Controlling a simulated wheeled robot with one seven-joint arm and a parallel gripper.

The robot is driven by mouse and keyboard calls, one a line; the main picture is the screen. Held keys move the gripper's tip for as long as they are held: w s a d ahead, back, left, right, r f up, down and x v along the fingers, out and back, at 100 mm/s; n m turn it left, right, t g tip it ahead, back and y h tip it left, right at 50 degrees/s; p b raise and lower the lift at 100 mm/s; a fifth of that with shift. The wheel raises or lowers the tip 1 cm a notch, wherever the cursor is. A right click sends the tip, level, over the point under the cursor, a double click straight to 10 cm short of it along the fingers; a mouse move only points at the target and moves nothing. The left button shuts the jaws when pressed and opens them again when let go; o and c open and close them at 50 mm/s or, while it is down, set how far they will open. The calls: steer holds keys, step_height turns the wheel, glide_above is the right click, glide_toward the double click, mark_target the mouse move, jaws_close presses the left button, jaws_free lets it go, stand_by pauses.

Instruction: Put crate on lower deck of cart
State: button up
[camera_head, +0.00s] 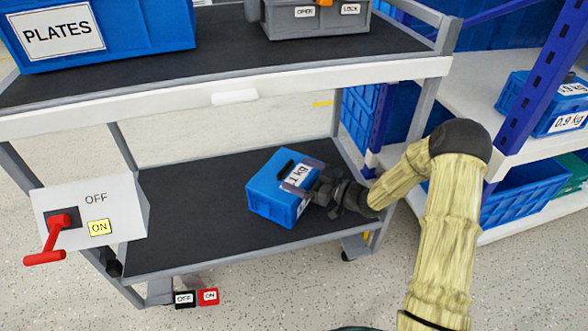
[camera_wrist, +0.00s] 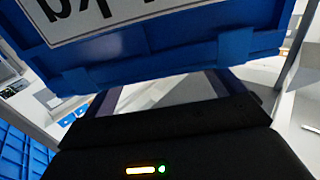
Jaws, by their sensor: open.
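A blue crate (camera_head: 268,196) with a white "1 kg" label is at the right part of the cart's lower deck (camera_head: 190,215). It looks seated on the dark deck, turned at an angle to it. My gripper (camera_head: 300,184) is at the crate's right side, its open fingers by the labelled wall. In the wrist view the crate (camera_wrist: 160,50) fills the top, close in front of my gripper (camera_wrist: 160,92). The crate's underside and the exact finger contact are hidden.
A blue PLATES bin (camera_head: 150,30) and a grey box (camera_head: 315,18) stand on the upper deck (camera_head: 220,60). A switch box with a red handle (camera_head: 50,238) is at the left. A shelf (camera_head: 480,100) with blue crates is at the right. The lower deck's left half is clear.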

steer(key=p+v, duration=0.3)
steer(key=v, duration=0.6)
steer(key=shift+d+r, duration=0.1)
steer(key=s+d+r+m+h, duration=0.2)
steer(key=d+r+m+h, duration=0.3)
steer(key=h, duration=0.8)
steer(key=s+r+m+g+h, duration=0.1)
steer(key=s+r+m+g, duration=0.1)
steer(key=s, duration=0.7)
steer(key=s+d+r+m+g+h, duration=0.1)
steer(key=s+m+g, duration=0.3)
steer(key=s, duration=0.6)
steer(key=shift+r+m+h, duration=0.4)
steer(key=shift+r+m, duration=0.2)
steer(key=shift+r, duration=0.05)
